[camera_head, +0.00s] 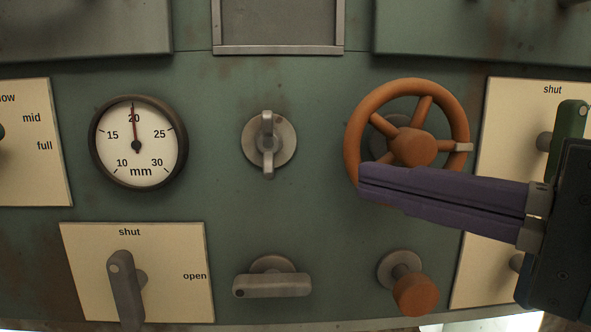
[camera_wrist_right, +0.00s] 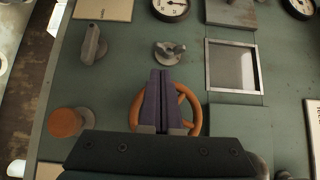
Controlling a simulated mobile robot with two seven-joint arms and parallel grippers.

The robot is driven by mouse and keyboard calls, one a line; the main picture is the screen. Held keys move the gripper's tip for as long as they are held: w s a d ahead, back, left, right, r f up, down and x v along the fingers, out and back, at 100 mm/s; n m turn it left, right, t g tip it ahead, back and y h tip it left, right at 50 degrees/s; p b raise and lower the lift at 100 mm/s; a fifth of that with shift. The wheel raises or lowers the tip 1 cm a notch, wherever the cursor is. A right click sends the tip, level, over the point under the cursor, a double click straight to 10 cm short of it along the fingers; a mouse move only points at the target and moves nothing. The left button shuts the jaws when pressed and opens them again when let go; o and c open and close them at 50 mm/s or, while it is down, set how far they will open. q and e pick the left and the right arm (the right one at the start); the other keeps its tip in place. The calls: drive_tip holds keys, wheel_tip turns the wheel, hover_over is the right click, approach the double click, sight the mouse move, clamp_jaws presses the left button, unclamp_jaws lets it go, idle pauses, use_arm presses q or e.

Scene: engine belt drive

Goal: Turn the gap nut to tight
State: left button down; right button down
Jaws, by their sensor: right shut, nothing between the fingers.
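No label in view names the gap nut. A grey nut with an upright wing handle (camera_head: 267,143) sits on the green panel, right of the round mm gauge (camera_head: 138,143). The gauge needle points straight up at 20. An orange handwheel (camera_head: 413,146) with a light tab on its right rim is to the right. My right gripper (camera_head: 364,182) is shut and empty, its purple fingers crossing in front of the wheel's lower part. In the right wrist view the fingers (camera_wrist_right: 160,74) overlap the wheel (camera_wrist_right: 196,107) and point toward the grey nut (camera_wrist_right: 168,53). My left gripper is not in view.
Below are a grey lever (camera_head: 126,285) on a shut/open plate, a horizontal grey handle (camera_head: 272,283) and an orange knob (camera_head: 416,295). A green lever (camera_head: 568,135) stands behind my right gripper. Bare panel lies between the grey nut and the wheel.

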sight(268, 145)
drive_tip(key=p+x, duration=0.1)
drive_tip(key=x, duration=0.6)
drive_tip(key=shift+w+a, duration=0.2)
drive_tip(key=shift+a, duration=0.05)
drive_tip(key=shift+f, duration=0.1)
